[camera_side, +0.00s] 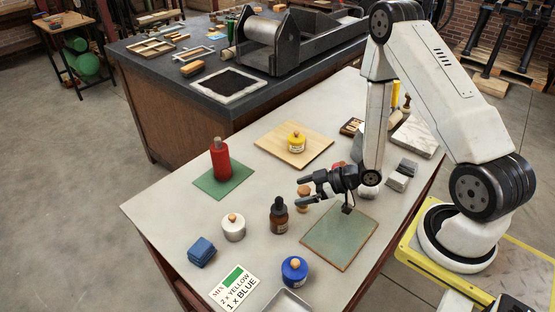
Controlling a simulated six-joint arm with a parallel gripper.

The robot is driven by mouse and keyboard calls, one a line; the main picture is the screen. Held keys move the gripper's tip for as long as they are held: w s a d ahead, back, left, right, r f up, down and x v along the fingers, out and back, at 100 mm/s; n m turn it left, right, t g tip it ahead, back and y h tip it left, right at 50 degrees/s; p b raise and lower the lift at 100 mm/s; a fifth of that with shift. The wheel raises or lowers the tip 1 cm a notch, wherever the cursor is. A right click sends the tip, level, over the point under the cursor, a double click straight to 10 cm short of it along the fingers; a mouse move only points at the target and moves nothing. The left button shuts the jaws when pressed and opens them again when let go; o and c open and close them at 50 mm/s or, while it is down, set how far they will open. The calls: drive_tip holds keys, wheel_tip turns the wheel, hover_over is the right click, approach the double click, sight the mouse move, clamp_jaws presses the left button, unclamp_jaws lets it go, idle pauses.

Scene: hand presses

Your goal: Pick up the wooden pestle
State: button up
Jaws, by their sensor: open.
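A small upright wooden piece, which looks like the wooden pestle (303,207), stands on the pale table left of the green mat. My gripper (305,190) is open and points left, with its dark fingers level at the wooden piece. The piece shows between the fingertips and partly behind them. I cannot tell whether they touch it. A white pot (233,231) with a wooden knob on top stands further left.
A brown dropper bottle (279,217) stands close by, left of my gripper. A green mat (340,237) lies below right.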

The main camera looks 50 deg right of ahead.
clamp_jaws()
drive_tip(key=shift+r, duration=0.15)
drive_tip(key=shift+r, duration=4.85)
